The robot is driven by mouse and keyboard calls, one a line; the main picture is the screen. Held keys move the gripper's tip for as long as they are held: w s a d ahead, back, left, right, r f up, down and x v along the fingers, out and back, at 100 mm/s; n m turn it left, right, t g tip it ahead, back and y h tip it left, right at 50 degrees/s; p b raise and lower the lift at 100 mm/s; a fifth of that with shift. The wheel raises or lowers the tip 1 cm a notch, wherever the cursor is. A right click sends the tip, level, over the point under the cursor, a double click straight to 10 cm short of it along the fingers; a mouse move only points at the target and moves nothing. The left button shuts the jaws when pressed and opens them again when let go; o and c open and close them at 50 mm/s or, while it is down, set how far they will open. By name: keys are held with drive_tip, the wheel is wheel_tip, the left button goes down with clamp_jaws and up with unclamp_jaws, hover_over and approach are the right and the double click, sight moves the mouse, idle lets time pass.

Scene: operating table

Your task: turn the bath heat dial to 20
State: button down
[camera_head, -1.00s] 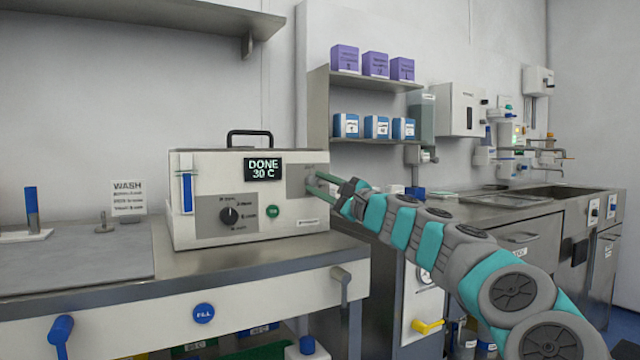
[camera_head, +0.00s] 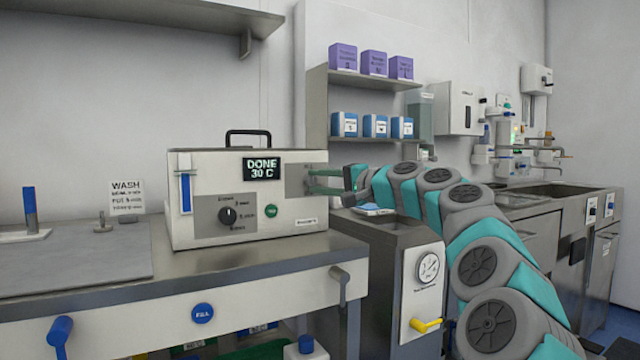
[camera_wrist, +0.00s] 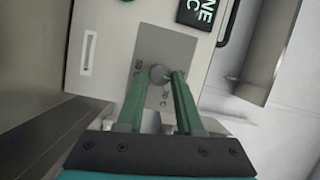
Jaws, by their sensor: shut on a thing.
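The bath is a cream box (camera_head: 222,160) with a black handle, standing on the steel counter at left. Its screen (camera_head: 263,169) reads DONE 30 C. The bath heat dial, a small round grey knob (camera_wrist: 159,74), sits on a grey panel (camera_wrist: 151,48) at the right of the box front. My gripper (camera_head: 311,181) reaches it from the right; its green fingers (camera_wrist: 159,76) are shut on the knob, one on each side. In the head view my fingers largely hide the knob.
A black dial (camera_head: 228,215) and a green button (camera_head: 271,211) are on the same box front, left of my gripper. Shelves (camera_head: 375,138) with boxes hang behind my arm. A gauge (camera_head: 428,267) and yellow lever (camera_head: 425,325) are below my arm.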

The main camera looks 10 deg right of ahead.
drive_tip(key=shift+f+n, duration=0.1)
drive_tip(key=shift+n, duration=0.3)
drive_tip(key=c, duration=0.6)
unclamp_jaws()
drive_tip(key=shift+o, duration=0.2)
drive_tip(key=v, duration=0.7)
drive_tip(key=shift+s+d+b, duration=0.25)
drive_tip(key=shift+s+b, duration=0.05)
drive_tip(key=shift+s, duration=0.05)
